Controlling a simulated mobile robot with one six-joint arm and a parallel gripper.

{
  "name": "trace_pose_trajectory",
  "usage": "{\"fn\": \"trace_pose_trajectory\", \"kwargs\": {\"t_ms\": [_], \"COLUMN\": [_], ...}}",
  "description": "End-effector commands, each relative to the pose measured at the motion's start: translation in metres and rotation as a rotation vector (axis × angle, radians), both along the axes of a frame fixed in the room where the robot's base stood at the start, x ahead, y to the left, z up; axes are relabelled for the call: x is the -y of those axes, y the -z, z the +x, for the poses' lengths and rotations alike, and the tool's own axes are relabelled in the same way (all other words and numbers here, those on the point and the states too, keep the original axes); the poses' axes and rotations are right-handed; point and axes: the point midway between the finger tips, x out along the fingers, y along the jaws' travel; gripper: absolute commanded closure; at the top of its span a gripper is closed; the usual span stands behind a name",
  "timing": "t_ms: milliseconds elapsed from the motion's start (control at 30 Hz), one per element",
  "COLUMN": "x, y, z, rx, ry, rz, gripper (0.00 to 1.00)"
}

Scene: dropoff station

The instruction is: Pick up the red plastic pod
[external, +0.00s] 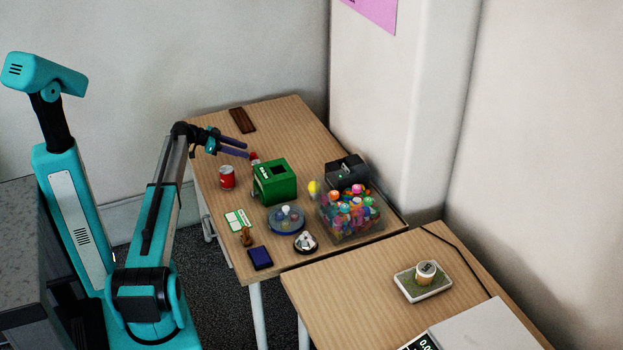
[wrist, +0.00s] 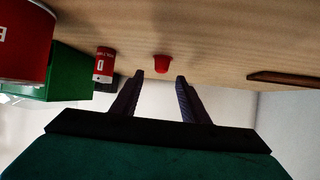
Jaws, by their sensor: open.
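The red plastic pod (wrist: 162,63) is a small red cup shape on the wooden table. In the wrist view it sits just beyond my gripper's (wrist: 159,76) fingertips, lined up with the gap between them. The fingers are apart, with nothing between them. In the external view my gripper (external: 249,151) reaches over the table, left of and behind the green box.
A red-and-white battery-like cylinder (wrist: 104,65) stands close to the pod. The green box (external: 275,182) and a red can (external: 227,178) are nearby. A dark brown bar (external: 242,120) lies at the back. A clear bin of colourful items (external: 350,215) is at the right.

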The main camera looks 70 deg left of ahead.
Motion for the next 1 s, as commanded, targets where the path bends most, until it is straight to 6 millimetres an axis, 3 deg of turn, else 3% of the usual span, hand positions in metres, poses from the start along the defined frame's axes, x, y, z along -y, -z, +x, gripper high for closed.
{"fn": "trace_pose_trajectory", "kwargs": {"t_ms": [533, 1000], "x": [0.001, 0.008], "y": [0.005, 0.028], "z": [0.008, 0.047], "rx": [0.0, 0.0], "ry": [0.0, 0.0], "rz": [-0.001, -0.001], "gripper": [0.59, 0.59]}}
